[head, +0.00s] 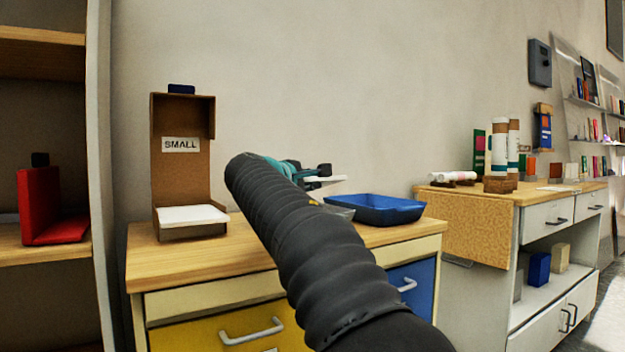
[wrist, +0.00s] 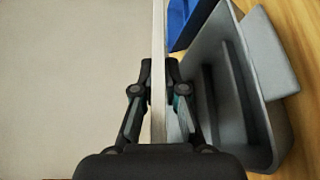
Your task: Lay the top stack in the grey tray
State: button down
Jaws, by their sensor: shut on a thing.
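My gripper (head: 318,172) is shut on a thin pale stack (head: 325,182), held flat above the worktop. In the wrist view the stack (wrist: 158,60) is seen edge-on between the fingertips (wrist: 158,85). The grey tray (wrist: 262,110) lies to the right of the fingers in the wrist view, apart from the stack. It looks empty where I can see into it. In the head view only a bit of the grey tray (head: 342,212) shows behind my arm, under the stack.
A blue tray (head: 388,209) stands right beside the grey one. A brown holder marked SMALL (head: 182,110) with a white stack (head: 192,215) stands on the left of the worktop (head: 250,250). Bare worktop lies between. A side cabinet (head: 465,228) carries rolls and tubes at right.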

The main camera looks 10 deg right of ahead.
jog(key=shift+w+a+f+b, duration=0.15)
jog(key=shift+w+f+b, duration=0.2)
jog(key=shift+f, duration=0.4)
jog(key=shift+w+a+f+b, duration=0.2)
jog(key=shift+w+f, duration=0.2)
jog(key=shift+f, duration=0.35)
jog(key=shift+w+a+f+b, duration=0.15)
jog(key=shift+w+f+b, duration=0.2)
jog(key=shift+f, duration=0.4)
jog(key=shift+f, duration=0.1)
jog(key=c, duration=0.7)
grip_release()
jog(key=shift+w+f, duration=0.1)
jog(key=s+d+r, duration=0.1)
jog(key=s, duration=0.1)
jog(key=s+d+b, duration=0.1)
jog(key=s, duration=0.2)
jog(key=s+d+r, duration=0.1)
jog(key=s, duration=0.2)
jog(key=shift+d+r, duration=0.2)
jog(key=shift+r, duration=0.15)
